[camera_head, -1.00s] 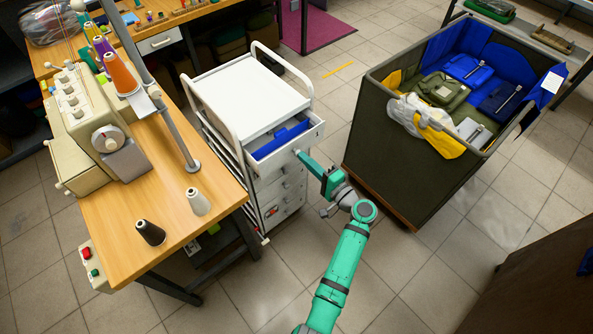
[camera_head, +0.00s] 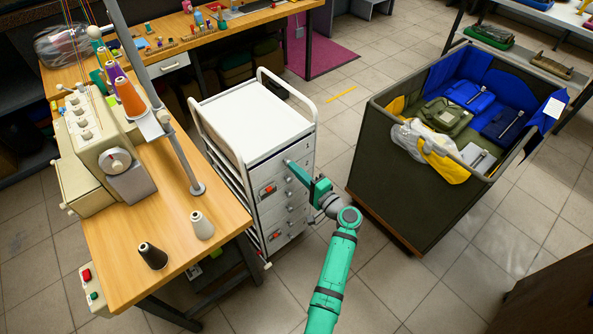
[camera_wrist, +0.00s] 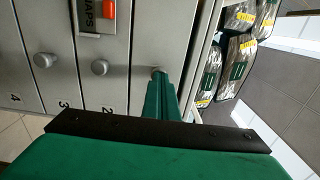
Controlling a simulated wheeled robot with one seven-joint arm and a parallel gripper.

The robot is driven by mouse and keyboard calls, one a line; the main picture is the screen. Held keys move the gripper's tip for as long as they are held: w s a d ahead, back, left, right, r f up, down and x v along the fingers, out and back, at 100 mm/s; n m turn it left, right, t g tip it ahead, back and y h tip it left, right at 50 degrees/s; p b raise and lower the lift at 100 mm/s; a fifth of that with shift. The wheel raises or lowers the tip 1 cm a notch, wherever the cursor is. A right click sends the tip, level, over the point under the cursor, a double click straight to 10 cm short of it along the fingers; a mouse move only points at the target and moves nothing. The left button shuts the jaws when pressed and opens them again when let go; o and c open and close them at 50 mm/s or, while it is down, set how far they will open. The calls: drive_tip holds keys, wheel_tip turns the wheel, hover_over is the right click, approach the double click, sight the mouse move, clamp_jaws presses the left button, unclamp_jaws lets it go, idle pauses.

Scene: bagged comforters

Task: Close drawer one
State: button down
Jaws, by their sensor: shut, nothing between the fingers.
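Drawer one is the top drawer (camera_head: 270,172) of the white drawer cart (camera_head: 255,120). In the head view its front now sits about flush with the drawers below, and its inside is hidden. My gripper (camera_head: 290,165) is at the top drawer's front, near its knob. In the wrist view my gripper (camera_wrist: 161,80) is shut, and its tips are at a round knob on the drawer front next to the one marked 2. The fingers partly cover that knob and front. I cannot tell whether they still touch.
A dark green bin (camera_head: 420,180) holding bagged items stands right of the cart. A wooden sewing table (camera_head: 180,220) with a machine (camera_head: 105,150) and thread cones is close on the left. Tiled floor is open in front of the cart.

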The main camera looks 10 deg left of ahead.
drive_tip(key=shift+s+a+f, duration=0.1)
drive_tip(key=shift+a, duration=0.1)
drive_tip(key=v, duration=1.4)
drive_tip(key=shift+w+d, duration=0.2)
drive_tip(key=shift+d, duration=0.05)
drive_tip(key=shift+w, duration=0.1)
